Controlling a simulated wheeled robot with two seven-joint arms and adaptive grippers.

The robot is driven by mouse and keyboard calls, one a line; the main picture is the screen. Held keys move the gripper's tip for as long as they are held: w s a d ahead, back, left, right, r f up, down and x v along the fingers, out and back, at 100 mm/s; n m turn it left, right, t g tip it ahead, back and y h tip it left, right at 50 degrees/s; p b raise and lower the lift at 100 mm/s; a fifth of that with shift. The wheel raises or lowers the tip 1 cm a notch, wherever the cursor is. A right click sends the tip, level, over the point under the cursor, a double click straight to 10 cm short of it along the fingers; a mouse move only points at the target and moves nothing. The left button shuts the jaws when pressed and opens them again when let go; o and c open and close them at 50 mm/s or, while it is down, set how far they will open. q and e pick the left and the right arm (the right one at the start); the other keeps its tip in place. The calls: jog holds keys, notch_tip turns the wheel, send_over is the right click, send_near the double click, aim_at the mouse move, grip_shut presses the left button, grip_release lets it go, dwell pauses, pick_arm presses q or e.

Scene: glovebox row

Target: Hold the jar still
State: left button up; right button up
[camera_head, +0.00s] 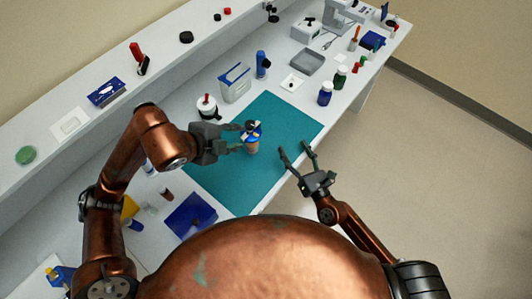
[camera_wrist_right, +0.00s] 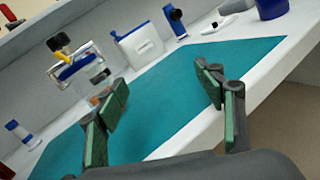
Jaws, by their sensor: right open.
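The jar (camera_head: 253,148) has a blue top and a brownish body. It stands on the teal mat in the head view, with a small black piece at its top. In the right wrist view, a blue-topped, clear-sided thing with orange low down (camera_wrist_right: 98,97) looks like this jar, partly behind a finger. My left gripper (camera_head: 241,139) comes from the left and its fingertips are at the jar; whether they grip it is unclear. My right gripper (camera_head: 296,157) is open and empty, right of the jar and apart from it. Its spread fingers show in the wrist view (camera_wrist_right: 160,95).
The teal mat (camera_head: 285,115) has bare space around the jar. A white carton (camera_head: 235,84), a blue bottle (camera_head: 262,65) and a white pot with a dark top (camera_head: 208,108) stand behind it. A blue box (camera_head: 190,215) lies near the front.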

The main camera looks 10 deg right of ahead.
aim_at(257, 145)
jog(key=a+n+y, duration=0.1)
jog(key=a+n, duration=0.1)
jog(key=a, duration=0.1)
jog(key=s+a+r+n+g+y, duration=0.1)
jog(key=a+n, duration=0.1)
jog(key=a, duration=0.1)
jog(key=s+a+r+n+g+y, duration=0.1)
jog(key=a+y, duration=0.1)
jog(key=a, duration=0.2)
jog(key=shift+r+n, duration=0.25)
jog(key=shift+n, duration=0.15)
jog(key=shift+w+a+g, duration=0.1)
jog(key=shift+a+g, duration=0.2)
jog(key=shift+a, duration=0.05)
jog(key=x, duration=0.7)
jog(key=shift+w+a, duration=0.2)
jog(key=shift+c, duration=0.7)
jog(key=c, duration=1.5)
jog(key=shift+o, duration=0.2)
